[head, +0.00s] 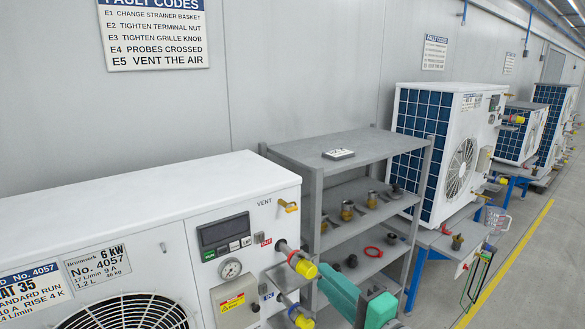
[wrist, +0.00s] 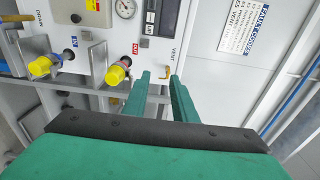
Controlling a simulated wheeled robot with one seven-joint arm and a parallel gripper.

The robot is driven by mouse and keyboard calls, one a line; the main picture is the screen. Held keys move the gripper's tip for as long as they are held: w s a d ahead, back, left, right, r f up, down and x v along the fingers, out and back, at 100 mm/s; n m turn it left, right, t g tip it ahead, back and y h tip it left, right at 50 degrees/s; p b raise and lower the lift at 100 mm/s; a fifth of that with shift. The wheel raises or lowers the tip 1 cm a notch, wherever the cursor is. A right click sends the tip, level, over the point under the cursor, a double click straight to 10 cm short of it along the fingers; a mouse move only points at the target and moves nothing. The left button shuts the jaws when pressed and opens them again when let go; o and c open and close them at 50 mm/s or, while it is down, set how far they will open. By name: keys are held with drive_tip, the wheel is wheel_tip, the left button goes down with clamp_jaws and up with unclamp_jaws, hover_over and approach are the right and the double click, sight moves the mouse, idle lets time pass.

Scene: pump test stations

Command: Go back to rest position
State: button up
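My gripper (wrist: 160,80) shows in the wrist view with its two green fingers apart and nothing held between them. The brass vent lever (wrist: 166,73) on the white unit shows beyond the fingertips, and I see no contact. In the head view the green parts of my gripper (head: 350,298) are at the bottom, right of the white pump unit (head: 150,190) and in front of the shelf. There the vent lever (head: 287,206) is on the unit's panel, up and left of the gripper, apart from it. The fingertips are hard to make out in the head view.
Yellow-capped fittings (head: 303,266) stick out of the unit beside my gripper. A grey shelf rack (head: 355,155) with cups, dark parts and a red ring stands close to its right. More units (head: 440,150) line the wall. Open floor (head: 530,270) lies at the right.

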wheel_tip(320, 180, down, 16)
drive_tip(key=s+m+h, duration=0.1)
drive_tip(key=s+h, duration=0.1)
drive_tip(key=h, duration=0.3)
drive_tip(key=s+f+n+h, duration=0.1)
drive_tip(key=s+f+h, duration=0.1)
drive_tip(key=s+f, duration=0.4)
drive_tip(key=s+f+n+h, duration=0.1)
drive_tip(key=s+f+h, duration=0.15)
drive_tip(key=f, duration=0.55)
drive_tip(key=s+a+f+n, duration=0.2)
drive_tip(key=s, duration=0.6)
drive_tip(key=s+a+f+n, duration=0.1)
drive_tip(key=s+f+n, duration=0.15)
drive_tip(key=s, duration=0.45)
drive_tip(key=s+a+r+n, duration=0.1)
drive_tip(key=s+a+n, duration=0.1)
drive_tip(key=s, duration=0.4)
drive_tip(key=s+a+r+n, duration=0.2)
drive_tip(key=s+n, duration=0.2)
drive_tip(key=s, duration=0.3)
drive_tip(key=shift+s+a, duration=0.25)
drive_tip(key=shift+a, duration=0.1)
